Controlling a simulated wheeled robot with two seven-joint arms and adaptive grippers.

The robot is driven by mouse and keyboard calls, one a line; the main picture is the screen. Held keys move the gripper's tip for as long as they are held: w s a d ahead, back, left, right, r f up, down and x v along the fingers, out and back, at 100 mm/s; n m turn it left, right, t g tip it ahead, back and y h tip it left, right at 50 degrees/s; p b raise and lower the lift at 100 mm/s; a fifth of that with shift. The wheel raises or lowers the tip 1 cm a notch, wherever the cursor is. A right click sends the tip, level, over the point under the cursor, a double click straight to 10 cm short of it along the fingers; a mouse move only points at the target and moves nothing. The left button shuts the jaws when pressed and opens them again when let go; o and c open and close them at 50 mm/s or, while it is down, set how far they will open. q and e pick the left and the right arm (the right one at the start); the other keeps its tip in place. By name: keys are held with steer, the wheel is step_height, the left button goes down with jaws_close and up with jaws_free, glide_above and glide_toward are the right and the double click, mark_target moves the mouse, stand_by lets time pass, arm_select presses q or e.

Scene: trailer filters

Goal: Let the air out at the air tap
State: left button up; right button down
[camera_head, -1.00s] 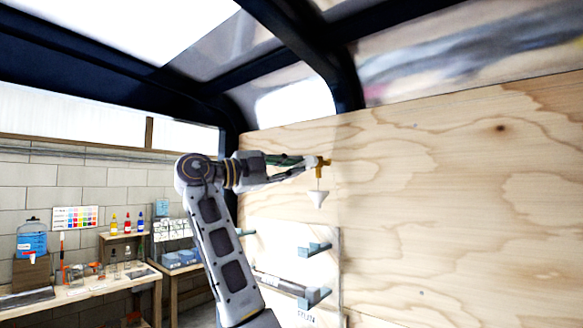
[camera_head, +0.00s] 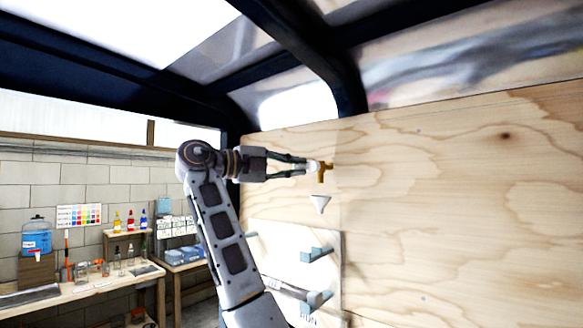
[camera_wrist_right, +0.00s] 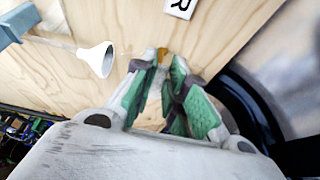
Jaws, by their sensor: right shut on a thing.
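The brass air tap (camera_head: 322,171) sticks out from the plywood wall, and a bit of it shows between my fingertips in the right wrist view (camera_wrist_right: 162,55). My right gripper (camera_head: 312,169) reaches it from the left, its green-padded fingers (camera_wrist_right: 163,68) closed on the tap's brass end. The fingertips hide part of the tap, so I cannot tell how its handle is turned. A white funnel (camera_head: 320,204) sits just below the tap, and it also shows left of the fingers in the wrist view (camera_wrist_right: 97,60). My left gripper is out of view.
The plywood wall (camera_head: 460,210) is bare to the right. Below the funnel a white panel (camera_head: 270,235) carries blue-grey brackets (camera_head: 316,254). Dark frame bars (camera_head: 300,45) run overhead. A workbench (camera_head: 90,290) with a blue jug (camera_head: 36,238) stands far left.

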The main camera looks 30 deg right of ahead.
steer(key=c, duration=1.4)
jaws_free()
steer(key=shift+c, duration=0.2)
steer(key=a, duration=1.2)
